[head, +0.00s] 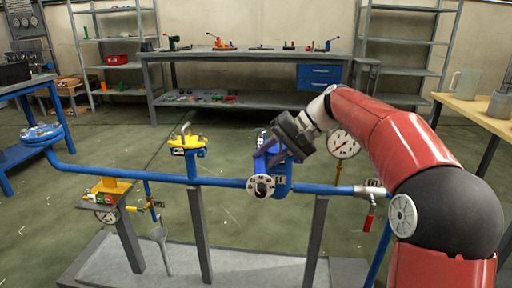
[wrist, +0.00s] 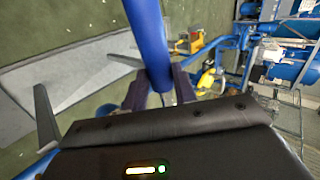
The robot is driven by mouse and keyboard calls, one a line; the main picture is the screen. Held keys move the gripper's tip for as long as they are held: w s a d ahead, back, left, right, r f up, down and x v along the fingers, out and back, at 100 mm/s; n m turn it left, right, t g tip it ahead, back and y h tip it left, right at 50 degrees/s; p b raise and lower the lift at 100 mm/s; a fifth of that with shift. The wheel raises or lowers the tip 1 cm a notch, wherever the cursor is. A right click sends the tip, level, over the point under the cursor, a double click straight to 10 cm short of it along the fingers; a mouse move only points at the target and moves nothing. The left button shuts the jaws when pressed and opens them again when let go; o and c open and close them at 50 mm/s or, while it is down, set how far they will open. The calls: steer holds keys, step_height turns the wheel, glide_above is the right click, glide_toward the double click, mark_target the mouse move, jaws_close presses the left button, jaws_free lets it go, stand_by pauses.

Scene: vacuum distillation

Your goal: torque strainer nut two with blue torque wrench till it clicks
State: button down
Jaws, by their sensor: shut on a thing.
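My gripper (head: 282,150) is at the blue strainer on the pipe run, just above its round flange (head: 261,187). In the wrist view my gripper (wrist: 160,88) is shut on a blue bar (wrist: 149,35), which I take to be the blue torque wrench; it runs up out of the picture. In the head view the wrench cannot be told apart from the blue strainer body (head: 282,178). Small light nuts show around the flange, but strainer nut two cannot be singled out. Whether the wrench sits on a nut is hidden.
The blue pipe (head: 120,176) runs across on grey posts (head: 200,230). A pressure gauge (head: 342,143) stands right of the strainer, a yellow-topped valve (head: 187,143) left. A red-handled valve (head: 369,214) is at the right. A workbench (head: 240,55) with tools stands behind.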

steer(key=w+d+n+g+h, duration=0.1)
steer(key=w+d+n+g, duration=0.1)
steer(key=d+n+g, duration=0.2)
steer(key=shift+w+d+n+p, duration=0.35)
steer(key=shift+d+n+p, duration=0.15)
steer(key=shift+d, duration=0.95)
steer(key=a+b, duration=0.1)
steer(key=s+a+m+t+b, duration=0.1)
steer(key=m+b, duration=0.1)
steer(key=b, duration=0.1)
steer(key=shift+s+a+t+y, duration=0.25)
steer(key=shift+a+t+y, duration=0.05)
steer(key=shift+a+t, duration=0.1)
